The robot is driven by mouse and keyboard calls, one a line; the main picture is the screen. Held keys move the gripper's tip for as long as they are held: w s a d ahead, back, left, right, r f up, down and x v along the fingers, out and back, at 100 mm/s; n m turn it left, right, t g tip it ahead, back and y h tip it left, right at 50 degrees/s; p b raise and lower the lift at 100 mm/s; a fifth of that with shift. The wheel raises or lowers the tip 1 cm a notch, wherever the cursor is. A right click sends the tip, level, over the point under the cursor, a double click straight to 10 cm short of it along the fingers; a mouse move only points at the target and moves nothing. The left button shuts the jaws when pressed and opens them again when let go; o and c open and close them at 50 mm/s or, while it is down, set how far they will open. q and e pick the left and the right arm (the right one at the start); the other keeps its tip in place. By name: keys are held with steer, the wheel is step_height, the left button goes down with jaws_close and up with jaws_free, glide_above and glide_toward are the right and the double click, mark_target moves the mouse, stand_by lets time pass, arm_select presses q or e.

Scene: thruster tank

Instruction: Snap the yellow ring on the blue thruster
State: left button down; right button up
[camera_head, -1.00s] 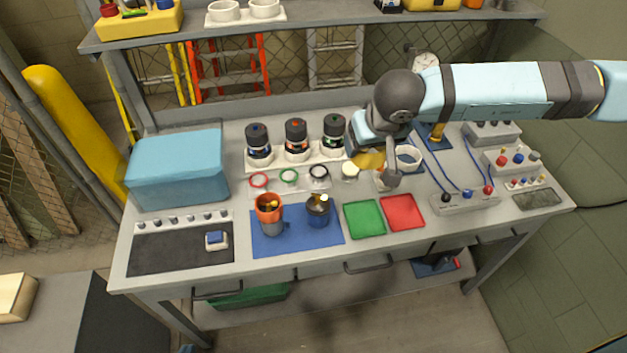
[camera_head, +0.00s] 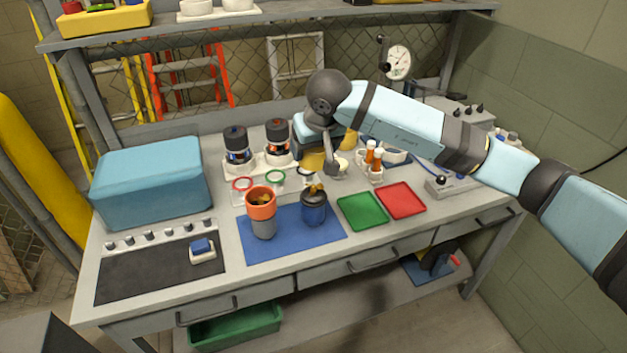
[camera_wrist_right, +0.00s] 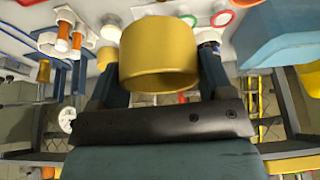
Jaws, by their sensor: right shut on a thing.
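A yellow ring (camera_wrist_right: 158,60) is held between the fingers of my right gripper (camera_wrist_right: 157,75) in the right wrist view. In the head view, the ring (camera_head: 313,161) shows partly below the gripper, above the back middle of the bench. The blue thruster (camera_head: 314,208) stands upright on the blue mat (camera_head: 285,240), with a dark top and a small yellow part on it. The ring is behind the thruster and apart from it. My left gripper is not in view.
An orange-and-grey thruster (camera_head: 262,213) stands left of the blue one. Black-topped units (camera_head: 236,144) and a red ring (camera_head: 242,183) and green ring (camera_head: 275,177) lie behind. Green (camera_head: 362,211) and red (camera_head: 400,200) trays are to the right. A blue box (camera_head: 150,185) stands left.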

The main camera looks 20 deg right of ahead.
mark_target(312, 183)
steer(key=b+x, duration=0.1)
steer(key=x, duration=0.2)
steer(key=shift+w+d+f, duration=0.1)
steer(key=shift+d+f, duration=0.05)
steer(key=shift+f+b, duration=0.45)
steer(key=shift+f, duration=0.2)
step_height(312, 183, down, 2)
steer(key=shift+f+b, duration=0.1)
steer(key=shift+b, duration=0.35)
steer(key=shift+f, duration=0.3)
arm_select(q)
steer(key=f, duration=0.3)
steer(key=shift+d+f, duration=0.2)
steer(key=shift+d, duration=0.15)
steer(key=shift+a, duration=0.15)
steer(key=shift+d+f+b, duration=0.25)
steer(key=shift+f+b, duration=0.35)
steer(key=shift+b, duration=0.15)
arm_select(e)
steer(key=shift+f, duration=0.75)
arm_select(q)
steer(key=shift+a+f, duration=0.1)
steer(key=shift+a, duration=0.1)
